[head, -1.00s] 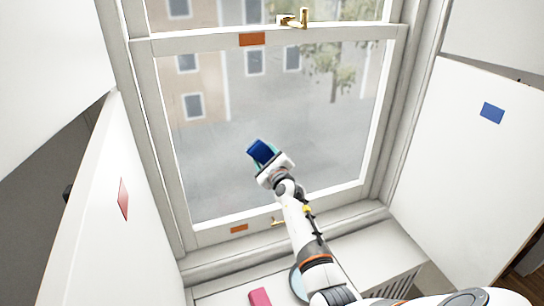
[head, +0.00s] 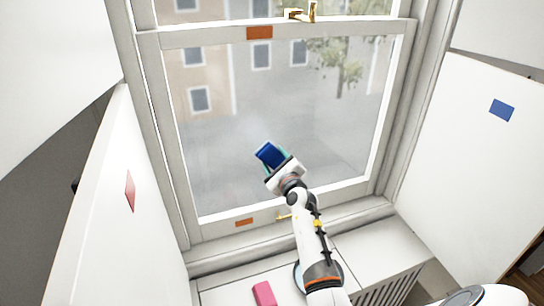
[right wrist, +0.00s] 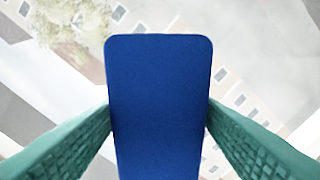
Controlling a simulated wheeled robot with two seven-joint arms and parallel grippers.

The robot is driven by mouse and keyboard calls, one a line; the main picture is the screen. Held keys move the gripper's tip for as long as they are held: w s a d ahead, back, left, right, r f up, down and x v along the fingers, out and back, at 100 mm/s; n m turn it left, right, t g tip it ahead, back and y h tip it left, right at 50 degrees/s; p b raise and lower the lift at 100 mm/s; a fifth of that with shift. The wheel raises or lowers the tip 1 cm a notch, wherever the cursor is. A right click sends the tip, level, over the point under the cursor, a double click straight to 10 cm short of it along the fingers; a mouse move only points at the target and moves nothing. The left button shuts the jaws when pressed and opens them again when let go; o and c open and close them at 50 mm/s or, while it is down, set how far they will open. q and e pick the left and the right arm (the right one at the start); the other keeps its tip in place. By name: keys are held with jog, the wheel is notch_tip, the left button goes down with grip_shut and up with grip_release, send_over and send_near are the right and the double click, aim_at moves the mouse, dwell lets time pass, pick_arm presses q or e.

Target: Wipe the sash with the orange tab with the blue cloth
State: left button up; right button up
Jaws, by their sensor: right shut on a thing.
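The sash with the orange tab (head: 259,33) is the lower window sash (head: 160,120), with white rails around a hazy glass pane. A second, smaller orange tab (head: 244,222) is on its bottom rail. My right gripper (head: 270,157) is shut on the blue cloth (head: 268,153), in front of the lower middle of the pane. In the right wrist view the blue cloth (right wrist: 160,100) is a flat rounded pad between the two green fingers, with the glass beyond it. I cannot tell whether the cloth touches the glass. My left gripper is not in view.
A pink block (head: 264,293) lies on the white sill ledge (head: 225,293). Brass hardware (head: 303,12) sits on the top rail; a vent grille (head: 392,288) is at lower right.

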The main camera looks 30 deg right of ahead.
jog(key=shift+s, duration=0.3)
jog(key=shift+v, duration=1.6)
jog(key=shift+w, duration=0.1)
